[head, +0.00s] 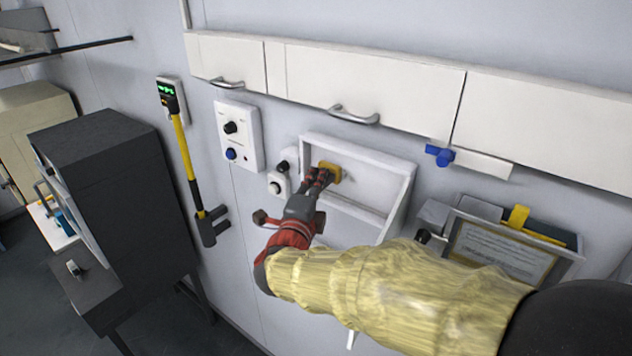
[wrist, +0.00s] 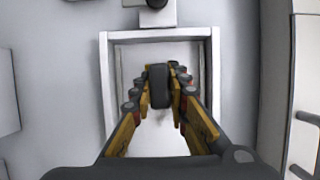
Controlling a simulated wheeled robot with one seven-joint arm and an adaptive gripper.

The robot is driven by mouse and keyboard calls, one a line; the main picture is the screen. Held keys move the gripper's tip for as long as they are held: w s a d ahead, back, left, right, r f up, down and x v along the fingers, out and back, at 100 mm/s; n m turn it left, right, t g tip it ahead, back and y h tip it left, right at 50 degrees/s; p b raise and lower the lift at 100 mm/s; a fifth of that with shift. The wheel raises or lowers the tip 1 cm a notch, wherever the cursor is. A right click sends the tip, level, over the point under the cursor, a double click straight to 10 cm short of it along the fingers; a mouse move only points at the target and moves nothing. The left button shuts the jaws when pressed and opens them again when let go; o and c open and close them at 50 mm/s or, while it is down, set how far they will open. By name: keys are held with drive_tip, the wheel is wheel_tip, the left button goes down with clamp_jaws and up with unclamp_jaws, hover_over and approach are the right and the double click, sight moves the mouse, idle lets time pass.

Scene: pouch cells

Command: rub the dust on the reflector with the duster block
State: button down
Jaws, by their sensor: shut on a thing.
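The reflector (head: 372,204) is a white panel inside a shallow white frame on the wall; it also shows in the wrist view (wrist: 143,142). My gripper (head: 319,177) is at the upper left part of the frame in the head view. A faint grey dust smudge (wrist: 164,115) shows just below the block. Whether the block touches the panel, I cannot tell.
White wall cabinets (head: 365,92) with handles hang above the frame. A control panel (head: 239,137) with knobs and a small switch box (head: 279,184) are at its left. A holder with a framed sheet (head: 508,250) is at the right. A dark cabinet (head: 112,190) stands far left.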

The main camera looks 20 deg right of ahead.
sight(333, 179)
drive_tip(key=shift+s+d+p, duration=0.25)
drive_tip(key=shift+s+d, duration=0.25)
drive_tip(key=shift+s, duration=0.3)
drive_tip(key=shift+s+d+p, duration=0.2)
drive_tip(key=shift+s+d, duration=0.3)
drive_tip(key=shift+s, duration=0.25)
drive_tip(key=shift+s+d+p, duration=0.6)
drive_tip(key=shift+s+d, duration=0.6)
drive_tip(key=shift+s, duration=0.1)
drive_tip(key=shift+w+a, duration=0.1)
drive_tip(key=shift+a, duration=0.05)
drive_tip(key=shift+w+a+p, duration=0.35)
drive_tip(key=shift+w+a, duration=0.35)
drive_tip(key=shift+w, duration=0.25)
drive_tip(key=shift+w+a+p, duration=0.3)
drive_tip(key=shift+w+a, duration=0.45)
drive_tip(key=shift+w, duration=0.2)
drive_tip(key=shift+w+a+p, duration=0.35)
drive_tip(key=shift+w+a, duration=0.35)
drive_tip(key=shift+w, duration=0.25)
drive_tip(key=shift+s+a+p, duration=0.55)
drive_tip(key=shift+s+a, duration=0.35)
drive_tip(key=shift+a, duration=0.3)
drive_tip(key=shift+s+a+p, duration=0.55)
drive_tip(key=shift+s+a, duration=0.35)
drive_tip(key=shift+a, duration=0.3)
